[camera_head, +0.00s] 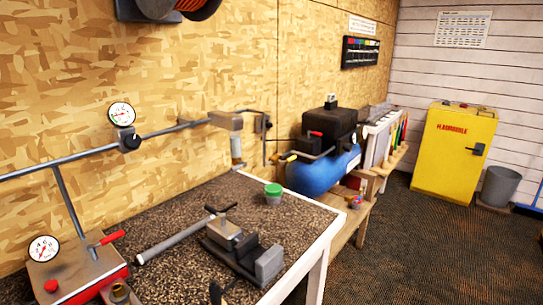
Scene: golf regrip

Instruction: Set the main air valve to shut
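A grey air pipe (75,160) runs along the wooden wall, with a round gauge (122,114) above a dark fitting (130,142). A red lever (110,238) stands out at a slant from a grey and red box (75,275) at the lower left, which carries a second gauge (44,249). A small yellow-tipped handle (288,157) shows beside the blue compressor (322,172). I cannot tell which of these handles is the main air valve, or its setting. My gripper is not clearly in view.
The speckled bench (165,200) carries a vise (243,250), a grey tube (178,238) and a green-lidded jar (273,195). A yellow cabinet (453,150) and a grey bin (499,187) stand at the back right. The dark floor (420,245) on the right is clear.

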